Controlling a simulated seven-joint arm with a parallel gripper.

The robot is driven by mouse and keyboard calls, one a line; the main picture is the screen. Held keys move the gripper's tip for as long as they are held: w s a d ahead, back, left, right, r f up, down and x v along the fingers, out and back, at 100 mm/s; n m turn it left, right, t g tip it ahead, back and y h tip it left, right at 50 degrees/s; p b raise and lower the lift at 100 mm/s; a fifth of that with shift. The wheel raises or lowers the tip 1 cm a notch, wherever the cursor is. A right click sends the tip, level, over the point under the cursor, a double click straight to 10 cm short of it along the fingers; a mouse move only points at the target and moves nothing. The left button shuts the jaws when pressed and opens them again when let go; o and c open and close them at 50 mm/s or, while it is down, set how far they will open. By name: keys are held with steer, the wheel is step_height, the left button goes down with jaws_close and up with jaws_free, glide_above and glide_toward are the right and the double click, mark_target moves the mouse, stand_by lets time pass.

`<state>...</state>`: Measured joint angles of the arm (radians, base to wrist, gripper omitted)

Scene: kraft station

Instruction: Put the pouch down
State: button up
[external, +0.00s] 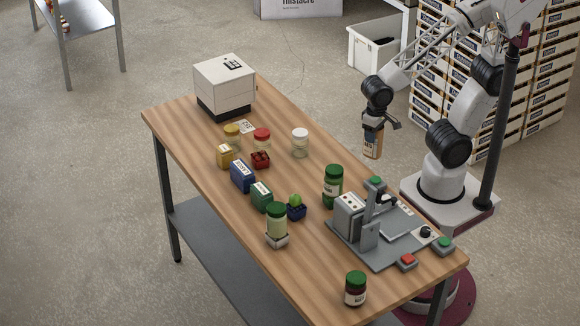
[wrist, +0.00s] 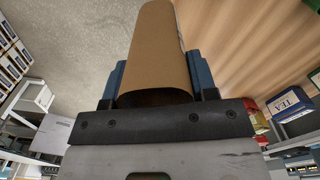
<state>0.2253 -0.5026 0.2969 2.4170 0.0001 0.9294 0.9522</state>
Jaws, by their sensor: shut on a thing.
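The kraft-brown pouch (external: 373,142) hangs below my gripper (external: 376,123) in the external view, held in the air beside the far right edge of the table. In the wrist view the pouch (wrist: 158,55) fills the space between the two blue fingers of my gripper (wrist: 155,80), which is shut on it. A label shows on its lower part in the external view, too small to read. The wooden table (external: 210,150) is below and to the left of the pouch. The pouch does not appear to touch anything else.
Several jars, including a green one (external: 333,186) and a white-lidded one (external: 300,143), and small boxes such as a blue one (external: 242,176) stand mid-table. A grey machine (external: 380,228) stands at the near right, a white box (external: 224,86) at the far end.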

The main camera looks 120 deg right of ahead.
steer(key=w+d+f, duration=0.1)
steer(key=w+d, duration=0.1)
steer(key=w, duration=0.8)
steer(key=shift+w+d, duration=0.15)
steer(key=shift+f, duration=1.75)
steer(key=shift+f, duration=0.2)
steer(key=o, duration=1.1)
steer(key=shift+r, duration=0.15)
step_height(320, 180, up, 12)
steer(key=shift+r, duration=0.1)
